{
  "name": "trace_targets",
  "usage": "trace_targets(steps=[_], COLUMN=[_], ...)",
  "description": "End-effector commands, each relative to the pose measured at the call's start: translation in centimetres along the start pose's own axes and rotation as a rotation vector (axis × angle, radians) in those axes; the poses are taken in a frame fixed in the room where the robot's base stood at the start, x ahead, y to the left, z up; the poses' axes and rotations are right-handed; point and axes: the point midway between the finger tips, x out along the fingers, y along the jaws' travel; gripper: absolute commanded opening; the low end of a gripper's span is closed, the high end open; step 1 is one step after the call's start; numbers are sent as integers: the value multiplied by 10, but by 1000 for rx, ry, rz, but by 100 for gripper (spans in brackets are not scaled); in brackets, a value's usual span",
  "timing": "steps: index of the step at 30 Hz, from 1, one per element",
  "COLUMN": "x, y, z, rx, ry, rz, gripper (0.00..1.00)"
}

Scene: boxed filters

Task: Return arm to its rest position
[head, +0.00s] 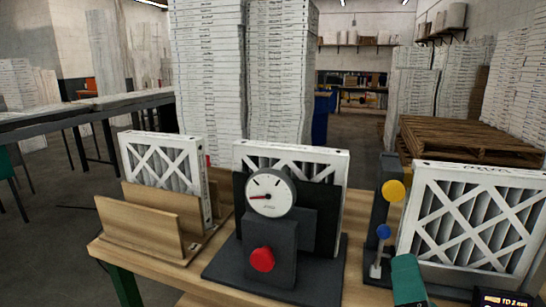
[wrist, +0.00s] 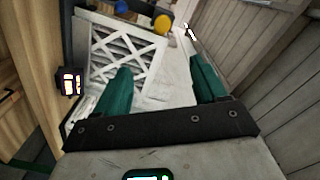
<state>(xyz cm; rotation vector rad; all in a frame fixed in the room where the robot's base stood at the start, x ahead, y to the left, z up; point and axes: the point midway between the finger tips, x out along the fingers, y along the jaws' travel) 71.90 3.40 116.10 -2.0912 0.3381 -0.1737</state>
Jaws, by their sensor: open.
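My gripper (wrist: 160,70) is open in the wrist view, its two teal fingers wide apart with nothing clasped between them. A white-framed filter (wrist: 128,43) with crossed strips lies beyond the left finger; I cannot tell whether they touch. In the head view one teal finger (head: 408,281) shows at the bottom right, in front of the lower left corner of the right-hand filter (head: 470,215). The rest of my arm is out of that view.
On the wooden bench (head: 190,278) stand a gauge (head: 270,193) with a red button (head: 262,259), a filter (head: 292,158) behind it, another filter (head: 163,165) in a wooden rack (head: 140,215), and a dark post with a yellow knob (head: 393,191). A small display (head: 505,298) sits at bottom right.

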Motion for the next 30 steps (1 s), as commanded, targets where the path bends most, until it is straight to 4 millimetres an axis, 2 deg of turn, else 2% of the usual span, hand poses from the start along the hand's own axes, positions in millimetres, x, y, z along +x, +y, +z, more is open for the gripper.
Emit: trace_targets(steps=[8, 11, 17, 20, 23, 24, 27, 30], x=[14, 19, 25, 24, 14, 6, -23, -59], y=[44, 66, 128, 170, 227, 253, 316, 368], z=[11, 16, 27, 33, 39, 42, 48, 55], rx=[-163, -242, -439, -559, -702, -762, -895, -981], ry=[-66, -106, -229, -328, -478, -558, -783, -1013], rz=[111, 163, 298, 380, 480, 521, 599, 632], gripper=[71, 71, 71, 71, 71, 71, 71, 71])
